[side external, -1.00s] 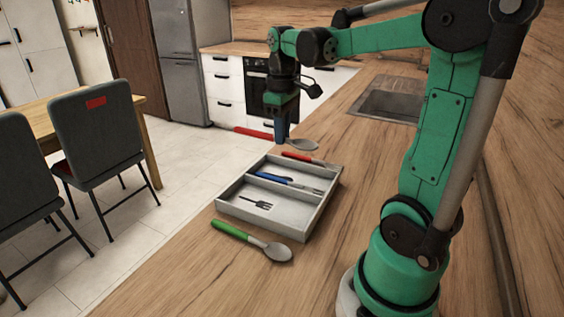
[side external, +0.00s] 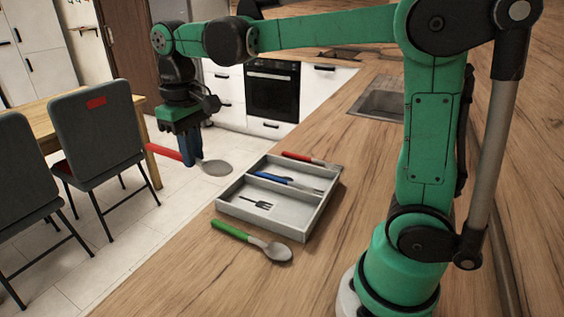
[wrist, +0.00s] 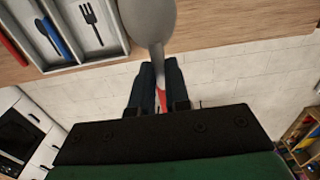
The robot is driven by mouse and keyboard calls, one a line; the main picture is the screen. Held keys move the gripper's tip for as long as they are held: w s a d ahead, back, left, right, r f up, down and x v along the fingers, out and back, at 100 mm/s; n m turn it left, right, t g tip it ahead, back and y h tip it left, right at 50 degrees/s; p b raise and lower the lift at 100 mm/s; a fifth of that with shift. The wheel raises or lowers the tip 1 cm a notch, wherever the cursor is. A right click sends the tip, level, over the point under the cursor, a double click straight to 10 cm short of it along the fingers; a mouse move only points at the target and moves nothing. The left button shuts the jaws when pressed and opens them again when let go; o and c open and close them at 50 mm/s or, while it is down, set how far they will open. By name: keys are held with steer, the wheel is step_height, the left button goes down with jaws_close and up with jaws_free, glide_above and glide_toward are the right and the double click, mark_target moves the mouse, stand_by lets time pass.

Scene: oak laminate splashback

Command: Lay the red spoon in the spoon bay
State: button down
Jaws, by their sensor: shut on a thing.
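The red spoon has a red handle and a grey bowl (side external: 216,168). My gripper (side external: 193,158) is shut on it near where the handle meets the bowl and holds it in the air, left of the grey tray (side external: 222,204) and beyond the counter's edge. In the wrist view the spoon bowl (wrist: 148,18) covers part of the view above my fingertips (wrist: 160,78). The tray has two visible bays. The near bay bears a black fork mark (side external: 257,203) and is empty.
A green-handled spoon (side external: 235,232) lies on the wooden counter (side external: 160,285) in front of the tray. A red-handled utensil (side external: 297,156) lies at the tray's far side. Chairs (side external: 98,135) and open floor are at the left. The counter right of the tray is clear.

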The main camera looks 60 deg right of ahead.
stand_by(0.4)
steer(key=d+f, duration=0.3)
steer(key=d, duration=1.2)
glide_above(302, 178)
step_height(302, 178, down, 2)
steer(key=shift+s+f, duration=0.1)
steer(key=shift+f, duration=5.4)
steer(key=shift+f, duration=0.6)
steer(key=c, duration=0.8)
jaws_free()
